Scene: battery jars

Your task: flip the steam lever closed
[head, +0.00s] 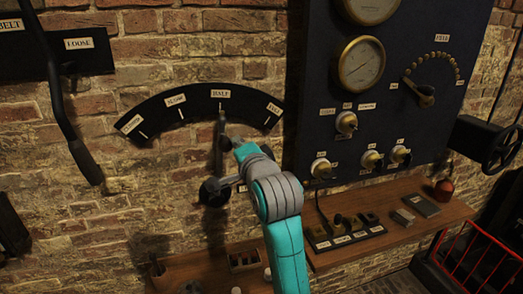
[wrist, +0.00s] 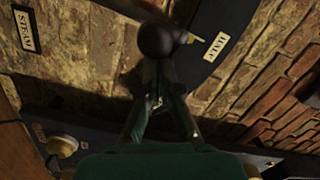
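The steam lever (head: 220,128) is a dark upright bar in front of a black arc plate (head: 180,108) on the brick wall. It points up at the HALF label (head: 221,93). Its round black knob (wrist: 155,40) shows large in the wrist view, near the HALF label there. My gripper (wrist: 157,85) has its dark fingers drawn together just below the knob and looks shut on the lever; the contact is dark. In the head view, my teal and grey arm ends at the lever and hides part of it.
A black panel (head: 300,130) with gauges and knobs stands to the right. A wooden shelf (head: 430,222) with small items runs below. A long lever (head: 62,105) hangs at the left. Bare brick flanks the arc plate.

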